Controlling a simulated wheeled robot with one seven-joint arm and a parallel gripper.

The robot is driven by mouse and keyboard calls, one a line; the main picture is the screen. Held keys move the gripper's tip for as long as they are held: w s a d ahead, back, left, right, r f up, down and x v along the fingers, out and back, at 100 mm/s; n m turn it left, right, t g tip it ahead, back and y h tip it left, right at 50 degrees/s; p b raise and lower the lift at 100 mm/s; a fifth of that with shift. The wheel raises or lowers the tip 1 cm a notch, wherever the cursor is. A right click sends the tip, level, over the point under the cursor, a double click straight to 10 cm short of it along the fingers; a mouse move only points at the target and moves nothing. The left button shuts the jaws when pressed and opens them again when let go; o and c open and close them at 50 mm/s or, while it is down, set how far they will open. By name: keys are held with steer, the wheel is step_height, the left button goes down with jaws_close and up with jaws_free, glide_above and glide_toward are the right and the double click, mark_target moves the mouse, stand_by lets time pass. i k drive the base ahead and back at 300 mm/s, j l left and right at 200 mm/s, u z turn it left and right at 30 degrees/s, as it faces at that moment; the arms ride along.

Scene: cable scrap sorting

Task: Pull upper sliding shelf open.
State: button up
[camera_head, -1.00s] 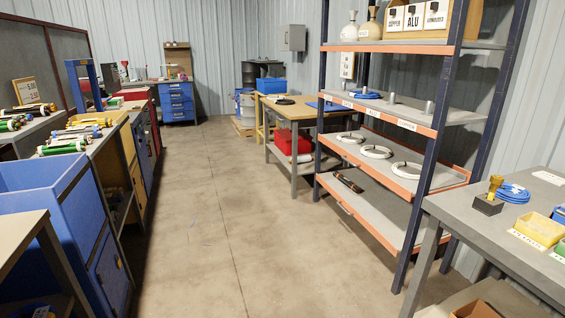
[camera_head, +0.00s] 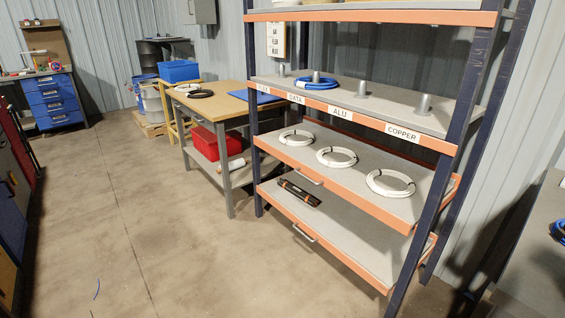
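The orange-and-blue rack holds two lower shelves with front pull handles. The upper sliding shelf (camera_head: 350,197) has an orange front edge and a small handle (camera_head: 309,177) left of its middle. Several white cable coils (camera_head: 337,157) lie flat on it. The lower sliding shelf (camera_head: 345,237) is below, with its own handle (camera_head: 303,233) and a black tool-like object (camera_head: 299,194) on top. The upper shelf's front edge looks close to the rack's posts; I cannot tell exactly how far out it sits. My gripper is not in view.
Above is a fixed shelf labelled DATA, ALU and COPPER (camera_head: 403,132) with metal posts and a blue coil (camera_head: 316,83). A wooden-topped table (camera_head: 225,102) stands left of the rack. A grey table (camera_head: 535,270) is at the right edge. The floor before the rack is clear.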

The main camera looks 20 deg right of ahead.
mark_target(401, 214)
steer(key=i+z, duration=0.1)
steer(key=i, duration=0.8)
steer(key=i+j, duration=0.2)
steer(key=i, duration=0.7)
steer(key=i+l+z, duration=0.05)
